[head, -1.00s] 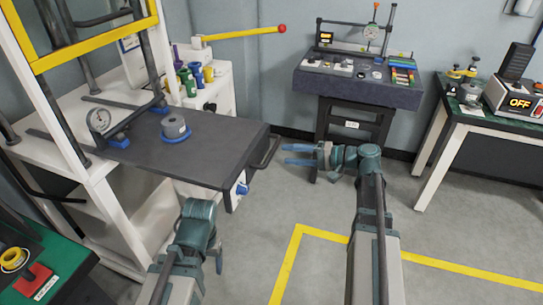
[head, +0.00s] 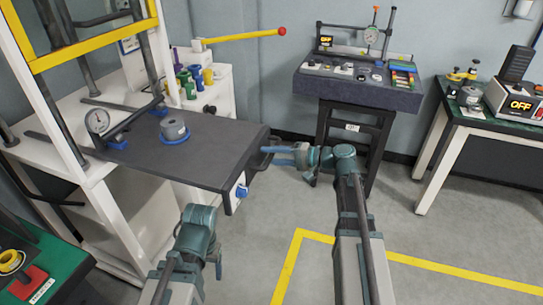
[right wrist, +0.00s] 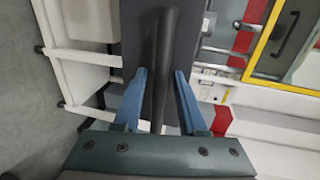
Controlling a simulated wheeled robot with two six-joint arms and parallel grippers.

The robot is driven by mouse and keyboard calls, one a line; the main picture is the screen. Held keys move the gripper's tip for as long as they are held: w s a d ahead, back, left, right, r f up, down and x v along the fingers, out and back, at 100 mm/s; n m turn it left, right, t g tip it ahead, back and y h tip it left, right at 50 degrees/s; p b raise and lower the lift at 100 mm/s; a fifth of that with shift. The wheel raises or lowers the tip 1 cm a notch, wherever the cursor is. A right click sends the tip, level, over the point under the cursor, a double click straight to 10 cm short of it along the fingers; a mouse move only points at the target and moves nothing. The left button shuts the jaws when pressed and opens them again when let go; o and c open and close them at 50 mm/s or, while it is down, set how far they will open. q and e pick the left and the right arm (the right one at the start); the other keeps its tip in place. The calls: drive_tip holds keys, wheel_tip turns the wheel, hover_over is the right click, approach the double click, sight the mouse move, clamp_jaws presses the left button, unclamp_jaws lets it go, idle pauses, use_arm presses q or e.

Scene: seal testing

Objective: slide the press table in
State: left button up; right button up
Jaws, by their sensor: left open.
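The press table (head: 215,150) is a dark slab standing out to the right from the white press frame (head: 105,205). A dark bar handle (head: 262,160) is on its right end; the handle bar also shows in the right wrist view (right wrist: 165,60). A grey cylinder in a blue ring (head: 174,130) sits on the table. My right gripper (head: 268,156) is at the handle, its blue fingers open on either side of the bar with gaps showing. My left gripper (head: 218,264) is low in front of the table, open, its fingers mostly hidden by the arm.
A dial gauge (head: 98,122) stands at the table's left part. A blue knob (head: 241,191) is on the table's front right side. A granite bench (head: 355,92) stands behind my right arm. A green bench (head: 470,115) is at the right. The floor between is clear.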

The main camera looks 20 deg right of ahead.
clamp_jaws()
idle(1.2)
